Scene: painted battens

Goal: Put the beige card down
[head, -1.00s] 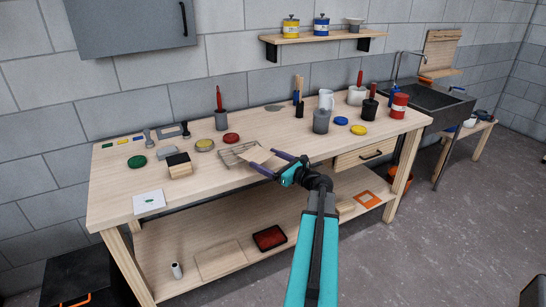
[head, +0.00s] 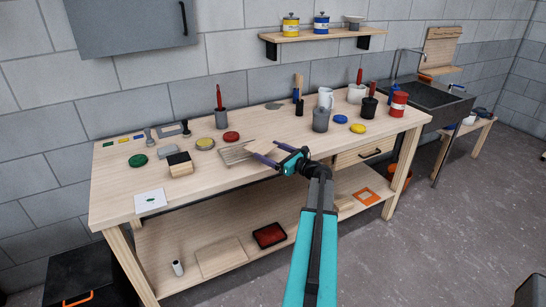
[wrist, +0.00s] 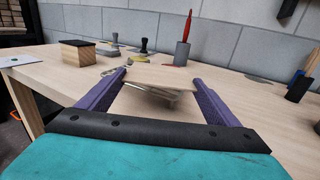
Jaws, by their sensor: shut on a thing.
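The beige card (wrist: 160,76) spans the gap between the two purple fingers of my gripper (wrist: 158,80) in the wrist view. My gripper is shut on its edges, and the card looks roughly flat. In the head view my gripper (head: 262,150) is over the front part of the workbench (head: 225,180), with the card (head: 264,145) small and pale between the fingers. A slatted rack (head: 234,154) lies just left of the fingers. It shows partly hidden below the card in the wrist view. I cannot tell the card's exact height.
Red (head: 231,136) and yellow (head: 205,143) discs and a wood block with a black top (head: 180,163) lie to the left. A grey cup (head: 320,119), blue disc (head: 340,119) and yellow disc (head: 358,128) stand to the right. The bench front left of my gripper is clear.

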